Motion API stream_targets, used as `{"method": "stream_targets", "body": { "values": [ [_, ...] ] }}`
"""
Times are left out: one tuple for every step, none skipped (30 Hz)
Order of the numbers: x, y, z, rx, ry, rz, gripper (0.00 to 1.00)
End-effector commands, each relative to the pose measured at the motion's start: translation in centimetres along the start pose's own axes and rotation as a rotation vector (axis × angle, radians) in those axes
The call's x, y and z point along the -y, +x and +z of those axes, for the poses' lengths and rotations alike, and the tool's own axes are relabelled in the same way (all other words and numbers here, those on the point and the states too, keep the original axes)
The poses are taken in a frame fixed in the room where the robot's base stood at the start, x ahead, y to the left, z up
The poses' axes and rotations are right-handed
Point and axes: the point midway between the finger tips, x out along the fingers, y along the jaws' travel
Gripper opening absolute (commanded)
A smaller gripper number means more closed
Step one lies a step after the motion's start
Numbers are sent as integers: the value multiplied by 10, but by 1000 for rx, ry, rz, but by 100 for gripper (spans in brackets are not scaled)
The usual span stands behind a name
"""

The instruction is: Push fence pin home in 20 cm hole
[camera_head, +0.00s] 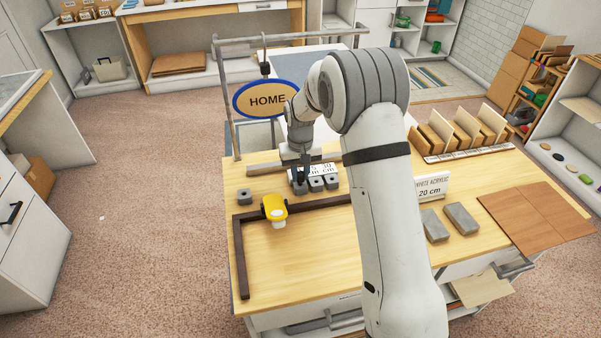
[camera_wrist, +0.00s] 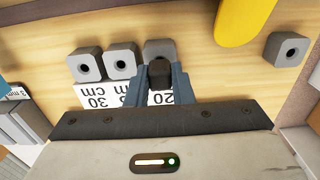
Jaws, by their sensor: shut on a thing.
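My gripper (camera_wrist: 160,82) is shut on a dark fence pin (camera_wrist: 160,72), whose blocky end shows between the fingertips. The pin is at the grey block (camera_wrist: 158,46) by the "20" label (camera_wrist: 163,97); it covers that block's hole, and I cannot tell how deep it sits. Two more grey blocks with open round holes, one by the "30 cm" label (camera_wrist: 96,97), stand beside it in the wrist view: the middle block (camera_wrist: 120,60) and the end block (camera_wrist: 85,66). In the head view my gripper (camera_head: 303,174) is above the row's left block (camera_head: 298,188).
A separate grey block (camera_head: 244,197) stands left of the row. A yellow-topped thing (camera_head: 274,208) stands close in front, by a dark L-shaped strip (camera_head: 239,250).

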Motion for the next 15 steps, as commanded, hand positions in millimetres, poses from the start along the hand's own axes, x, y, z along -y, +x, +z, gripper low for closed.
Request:
{"method": "stream_targets", "body": {
  "values": [
    [0, 0, 0, 0, 0, 0, 0],
    [0, 0, 0, 0, 0, 0, 0],
    [0, 0, 0, 0, 0, 0, 0],
    [0, 0, 0, 0, 0, 0, 0],
    [0, 0, 0, 0, 0, 0, 0],
    [0, 1, 0, 0, 0, 0, 0],
    [0, 1, 0, 0, 0, 0, 0],
    [0, 2, 0, 0, 0, 0, 0],
    [0, 3, 0, 0, 0, 0, 0],
    [0, 4, 0, 0, 0, 0, 0],
    [0, 4, 0, 0, 0, 0, 0],
    [0, 5, 0, 0, 0, 0, 0],
    [0, 6, 0, 0, 0, 0, 0],
    [0, 7, 0, 0, 0, 0, 0],
    [0, 7, 0, 0, 0, 0, 0]
  ]
}}
